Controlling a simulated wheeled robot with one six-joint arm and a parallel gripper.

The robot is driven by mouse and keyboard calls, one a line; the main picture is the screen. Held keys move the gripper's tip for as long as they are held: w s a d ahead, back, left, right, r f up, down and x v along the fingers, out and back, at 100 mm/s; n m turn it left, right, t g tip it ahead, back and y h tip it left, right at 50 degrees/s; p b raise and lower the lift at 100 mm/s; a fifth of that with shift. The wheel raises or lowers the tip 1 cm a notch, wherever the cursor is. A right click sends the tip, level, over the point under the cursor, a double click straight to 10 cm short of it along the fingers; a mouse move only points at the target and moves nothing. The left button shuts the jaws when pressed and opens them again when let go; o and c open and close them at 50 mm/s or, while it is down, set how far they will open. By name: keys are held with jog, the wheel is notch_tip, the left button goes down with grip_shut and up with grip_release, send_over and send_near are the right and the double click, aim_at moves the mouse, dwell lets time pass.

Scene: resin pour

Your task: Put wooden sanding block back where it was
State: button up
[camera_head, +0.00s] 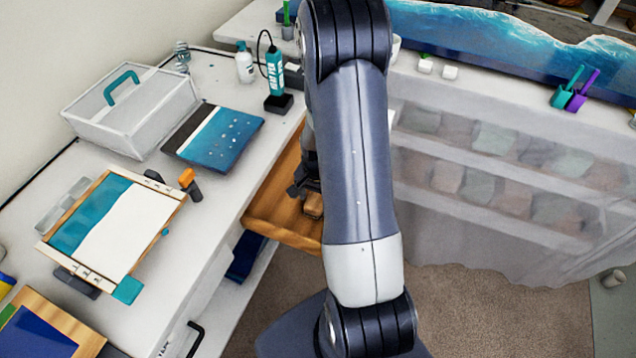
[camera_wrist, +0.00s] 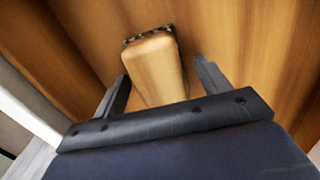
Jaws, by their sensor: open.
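The wooden sanding block (camera_wrist: 154,70) is a pale wood piece with a dark speckled far edge. In the wrist view it lies on the brown wooden surface of an open drawer (camera_wrist: 250,60). My gripper (camera_wrist: 160,78) is open, with one finger on each side of the block's near part. Gaps show between the fingers and the block. In the head view the block (camera_head: 313,205) is a small tan shape in the drawer (camera_head: 283,215), beside my gripper (camera_head: 306,188). My arm hides much of the drawer there.
The worktop left of the drawer holds a clear box with a teal handle (camera_head: 130,105), a blue panel (camera_head: 215,137), a framed resin piece (camera_head: 110,225) and a teal bottle (camera_head: 275,72). Sheeted shelves (camera_head: 490,170) stand at right. Carpet floor (camera_head: 490,315) is clear in front.

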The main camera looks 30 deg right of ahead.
aim_at(318, 196)
notch_tip(318, 196, up, 12)
jog(key=shift+b, duration=0.45)
jog(key=shift+o, duration=0.4)
jog(key=shift+f, duration=0.1)
